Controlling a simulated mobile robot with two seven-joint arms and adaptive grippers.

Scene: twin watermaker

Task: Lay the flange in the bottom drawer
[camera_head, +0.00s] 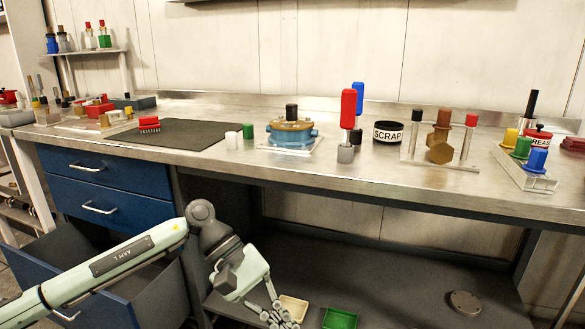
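The bottom drawer (150,290) is the lowest of the blue drawers under the bench's left end. It is pulled out, and the part of its inside that shows looks empty; my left arm crosses in front of it. A round grey disc with a central hole, which looks like the flange (465,302), lies flat on the low shelf at the right. My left gripper (280,318) is low at the bottom edge, right of the drawer and well left of the disc. Its fingers are small and partly cut off, so its opening is unclear. My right gripper is out of view.
A cream tray (293,308) is beside my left gripper, with a green tray (339,318) to its right. The metal worktop (350,170) overhangs the low shelf. Two upper blue drawers (100,207) are shut. The shelf between green tray and disc is clear.

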